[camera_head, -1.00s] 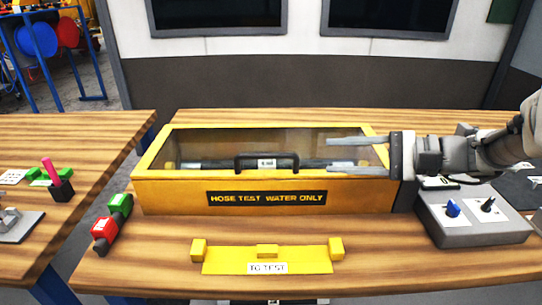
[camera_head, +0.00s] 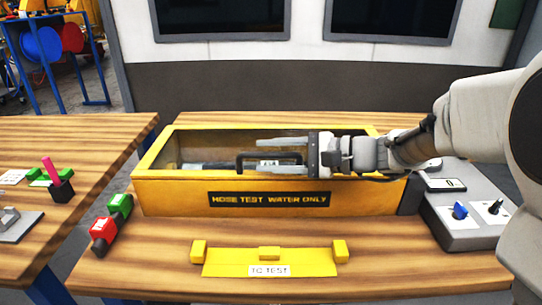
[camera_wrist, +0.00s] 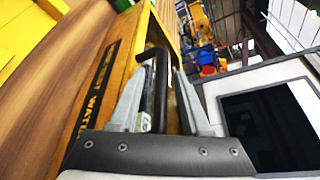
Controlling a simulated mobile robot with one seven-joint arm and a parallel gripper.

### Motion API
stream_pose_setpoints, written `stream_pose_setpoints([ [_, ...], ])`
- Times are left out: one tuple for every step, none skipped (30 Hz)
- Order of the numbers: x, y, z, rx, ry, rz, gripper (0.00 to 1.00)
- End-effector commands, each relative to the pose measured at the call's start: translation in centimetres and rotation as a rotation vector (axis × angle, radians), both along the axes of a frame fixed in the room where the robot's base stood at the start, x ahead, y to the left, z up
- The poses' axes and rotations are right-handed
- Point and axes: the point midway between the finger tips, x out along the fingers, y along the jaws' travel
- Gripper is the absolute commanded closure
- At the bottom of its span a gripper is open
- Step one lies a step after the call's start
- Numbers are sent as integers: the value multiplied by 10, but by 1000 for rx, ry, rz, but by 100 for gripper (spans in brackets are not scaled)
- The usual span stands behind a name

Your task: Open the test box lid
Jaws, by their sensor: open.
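The yellow test box (camera_head: 160,193) stands on the wooden bench, labelled "HOSE TEST WATER ONLY". Its clear lid (camera_head: 210,143) with a yellow frame is shut. A black bar handle (camera_head: 240,160) sits at the lid's front edge; its right part is partly hidden by my gripper. My gripper (camera_head: 256,157) reaches in from the right, pointing left, with its fingers apart over the handle area. In the wrist view the black handle (camera_wrist: 161,85) lies between the two open fingers (camera_wrist: 160,72). I cannot tell whether either finger touches it.
A grey control box (camera_head: 465,225) with blue and black knobs stands right of the test box. A yellow "TO TEST" tray (camera_head: 225,263) lies in front. A wall with dark windows is behind.

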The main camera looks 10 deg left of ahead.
Motion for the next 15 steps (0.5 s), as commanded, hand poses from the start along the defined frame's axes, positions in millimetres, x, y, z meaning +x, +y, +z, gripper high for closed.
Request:
stream_pose_setpoints([
  [0, 0, 0, 0, 0, 0, 53],
  [0, 0, 0, 0, 0, 0, 53],
  [0, 0, 0, 0, 0, 0, 53],
  [0, 0, 0, 0, 0, 0, 56],
  [0, 0, 0, 0, 0, 0, 62],
  [0, 0, 0, 0, 0, 0, 69],
  [0, 0, 0, 0, 0, 0, 74],
  [0, 0, 0, 0, 0, 0, 80],
  [0, 0, 0, 0, 0, 0, 87],
  [0, 0, 0, 0, 0, 0, 92],
  [0, 0, 0, 0, 0, 0, 98],
  [0, 0, 0, 0, 0, 0, 100],
  [0, -1, 0, 0, 0, 0, 100],
  [0, -1, 0, 0, 0, 0, 100],
  [0, -1, 0, 0, 0, 0, 100],
])
